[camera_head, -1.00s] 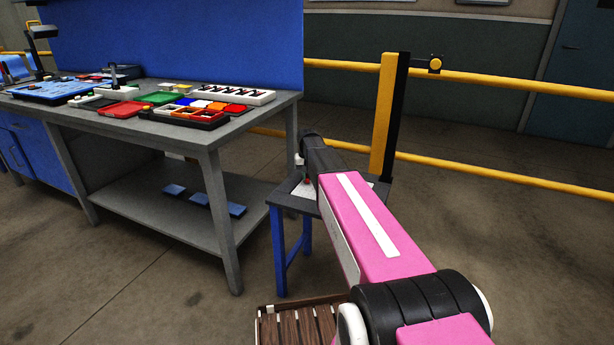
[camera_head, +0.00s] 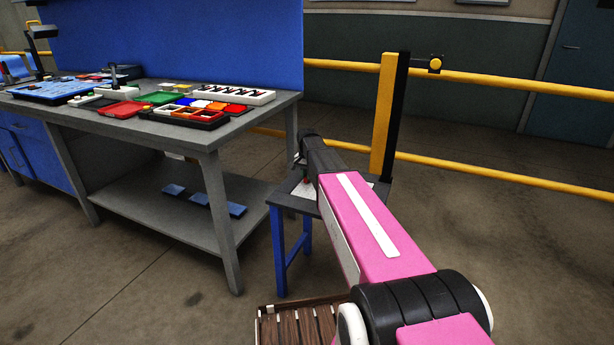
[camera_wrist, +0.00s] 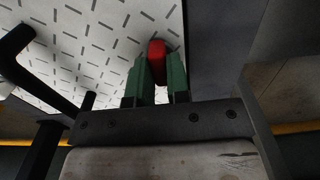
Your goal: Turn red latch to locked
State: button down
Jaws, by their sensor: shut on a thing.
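The red latch (camera_wrist: 156,52) shows at the upper middle of the wrist view, above a white board with dark dashes (camera_wrist: 95,35). My gripper (camera_wrist: 158,68) has its two green fingers on either side of the red latch and is shut on it. In the head view a small red spot of the latch (camera_head: 307,180) shows at the small blue-legged table (camera_head: 277,215), mostly hidden by my arm. Whether the latch is at its locked position cannot be told.
A grey workbench (camera_head: 228,137) with several coloured trays stands at the left. A yellow and black post (camera_head: 388,115) rises behind the small table, with yellow rails behind it. Dark bars (camera_wrist: 35,70) show at the left of the wrist view. A slatted wooden pallet (camera_head: 300,325) lies at the bottom.

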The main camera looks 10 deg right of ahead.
dwell(0.3)
jog(key=c, duration=1.1)
grip_release()
jog(key=shift+r, duration=0.1)
notch_tip(320, 180, up, 11)
jog(key=shift+f, duration=0.2)
